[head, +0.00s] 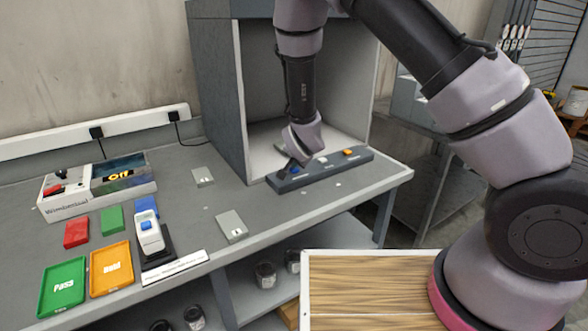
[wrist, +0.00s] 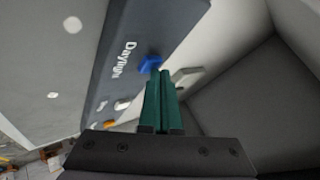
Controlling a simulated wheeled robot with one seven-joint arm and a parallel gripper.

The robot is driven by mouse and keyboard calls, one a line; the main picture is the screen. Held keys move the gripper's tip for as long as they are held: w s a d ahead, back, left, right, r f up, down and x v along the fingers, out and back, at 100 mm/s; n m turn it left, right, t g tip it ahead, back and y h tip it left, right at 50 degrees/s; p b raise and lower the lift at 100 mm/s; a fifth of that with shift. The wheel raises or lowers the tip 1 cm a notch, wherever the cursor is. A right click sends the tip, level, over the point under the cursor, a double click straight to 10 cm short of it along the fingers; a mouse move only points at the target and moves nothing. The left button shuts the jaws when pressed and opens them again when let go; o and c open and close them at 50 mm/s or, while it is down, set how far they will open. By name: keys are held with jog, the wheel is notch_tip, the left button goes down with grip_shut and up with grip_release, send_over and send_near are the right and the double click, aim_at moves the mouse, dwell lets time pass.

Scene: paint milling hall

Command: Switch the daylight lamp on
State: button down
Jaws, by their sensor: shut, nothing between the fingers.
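A dark switch bar (head: 320,170) lies along the front of the grey viewing booth (head: 217,90). It carries a blue, a white and an orange button. In the wrist view the blue button (wrist: 150,63) sits beside the word "Daylight" on the bar (wrist: 135,25). My gripper (wrist: 160,75) is shut and empty, its green fingertips at the blue button; they overlap its lower edge, and I cannot tell whether they press it. In the head view my gripper (head: 294,165) is down over the left end of the bar. The lamp itself is not in view.
Green "Pass" (head: 62,287) and orange "Hold" (head: 110,268) trays lie in front, near a white handheld device (head: 149,232). Small grey panels (head: 231,226) lie on the bench. A wooden-topped surface (head: 365,290) is at the front.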

aim_at(294, 171)
dwell(0.4)
jog(key=shift+r, duration=0.75)
notch_tip(294, 171, up, 6)
dwell(0.4)
